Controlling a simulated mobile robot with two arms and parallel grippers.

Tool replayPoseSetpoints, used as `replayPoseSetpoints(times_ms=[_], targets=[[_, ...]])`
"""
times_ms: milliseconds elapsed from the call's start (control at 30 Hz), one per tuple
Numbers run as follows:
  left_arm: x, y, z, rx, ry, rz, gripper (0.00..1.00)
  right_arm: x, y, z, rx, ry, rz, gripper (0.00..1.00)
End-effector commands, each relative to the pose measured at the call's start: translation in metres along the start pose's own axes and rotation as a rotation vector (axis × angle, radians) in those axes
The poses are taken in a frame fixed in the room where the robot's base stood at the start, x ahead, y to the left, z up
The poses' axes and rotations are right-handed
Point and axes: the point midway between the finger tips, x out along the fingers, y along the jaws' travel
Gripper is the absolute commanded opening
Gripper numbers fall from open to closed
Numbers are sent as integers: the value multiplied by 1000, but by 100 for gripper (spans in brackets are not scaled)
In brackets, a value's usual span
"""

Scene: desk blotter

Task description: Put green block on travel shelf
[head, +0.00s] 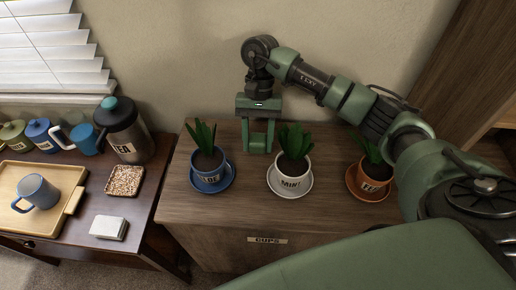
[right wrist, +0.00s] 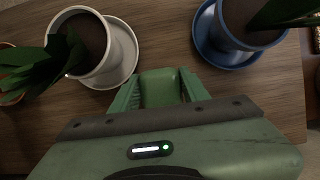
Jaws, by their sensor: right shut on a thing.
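My right gripper (head: 258,148) points down over the back of the wooden cabinet top, between and behind the blue and white plant pots. In the right wrist view its fingers (right wrist: 160,92) are closed on the sides of a green block (right wrist: 161,86). The block is a similar green to the gripper, and its lower part is hidden by the gripper body. Whether the block touches the cabinet top is unclear. No shelf with a readable travel label shows; part of a wooden shelf unit (head: 498,106) stands at the far right. My left gripper is not in view.
Plants in a blue pot (head: 208,178), a white pot (head: 292,184) and a terracotta pot (head: 371,184) stand on the cabinet top (head: 240,208).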

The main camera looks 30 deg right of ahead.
Motion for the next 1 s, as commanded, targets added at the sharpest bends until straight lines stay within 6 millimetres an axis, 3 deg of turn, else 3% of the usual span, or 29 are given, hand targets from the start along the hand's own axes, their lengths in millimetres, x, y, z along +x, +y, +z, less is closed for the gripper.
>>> replayPoseSetpoints(times_ms=[267, 667, 700, 733, 1000], targets=[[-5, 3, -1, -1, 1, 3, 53, 34, 0, -14, 0, -3, 1, 0], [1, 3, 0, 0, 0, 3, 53, 40, 0, -17, -1, 1, 0, 0], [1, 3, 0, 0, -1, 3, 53, 41, 0, -17, -1, 0, 1, 48], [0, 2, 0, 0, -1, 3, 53, 40, 0, -16, -1, 0, 1, 54], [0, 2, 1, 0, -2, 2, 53, 40, 0, -16, -1, 0, 1, 54]])
